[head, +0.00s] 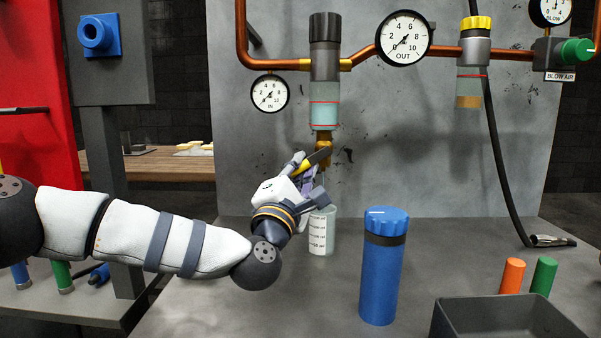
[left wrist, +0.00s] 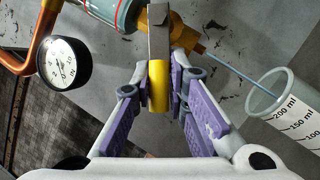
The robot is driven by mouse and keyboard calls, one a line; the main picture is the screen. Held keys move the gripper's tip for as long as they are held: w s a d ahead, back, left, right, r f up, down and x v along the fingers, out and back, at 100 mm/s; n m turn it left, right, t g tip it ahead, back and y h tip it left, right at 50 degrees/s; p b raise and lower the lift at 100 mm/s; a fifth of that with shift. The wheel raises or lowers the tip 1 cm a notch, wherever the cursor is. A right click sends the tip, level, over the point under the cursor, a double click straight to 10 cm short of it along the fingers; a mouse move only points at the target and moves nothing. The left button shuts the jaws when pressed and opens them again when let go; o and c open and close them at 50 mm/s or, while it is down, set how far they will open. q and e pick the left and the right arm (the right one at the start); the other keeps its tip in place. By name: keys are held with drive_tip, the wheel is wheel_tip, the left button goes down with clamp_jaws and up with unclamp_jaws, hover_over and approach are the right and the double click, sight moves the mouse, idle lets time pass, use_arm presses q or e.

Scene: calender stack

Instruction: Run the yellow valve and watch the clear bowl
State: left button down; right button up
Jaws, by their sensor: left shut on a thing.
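The yellow valve is a brass drain valve (head: 324,141) with a yellow-sleeved lever (head: 303,168), under the clear bowl (head: 325,92). The bowl holds blue-green liquid up to about its upper red line. My left gripper (head: 306,180) is shut on the yellow lever. In the left wrist view the yellow sleeve (left wrist: 158,92) lies between the purple finger pads. A thin bluish stream (left wrist: 232,72) runs from the brass outlet (left wrist: 185,38) into a graduated beaker (left wrist: 290,120). The beaker (head: 318,235) stands on the bench below, partly behind my wrist. My right gripper is out of view.
A blue canister (head: 381,270) stands right of the beaker. A dark tray (head: 470,318) and orange and green cylinders (head: 512,277) are at the right. A black hose (head: 492,145) hangs to the bench. Gauges (head: 403,38) and copper pipes line the panel above.

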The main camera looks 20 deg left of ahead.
use_arm(q)
drive_tip(key=shift+r, duration=0.15)
drive_tip(key=c, duration=1.6)
unclamp_jaws()
drive_tip(key=shift+s+f, duration=0.3)
drive_tip(key=shift+s, duration=0.1)
drive_tip(key=v, duration=1.1)
drive_tip(key=shift+s, duration=0.1)
idle(4.2)
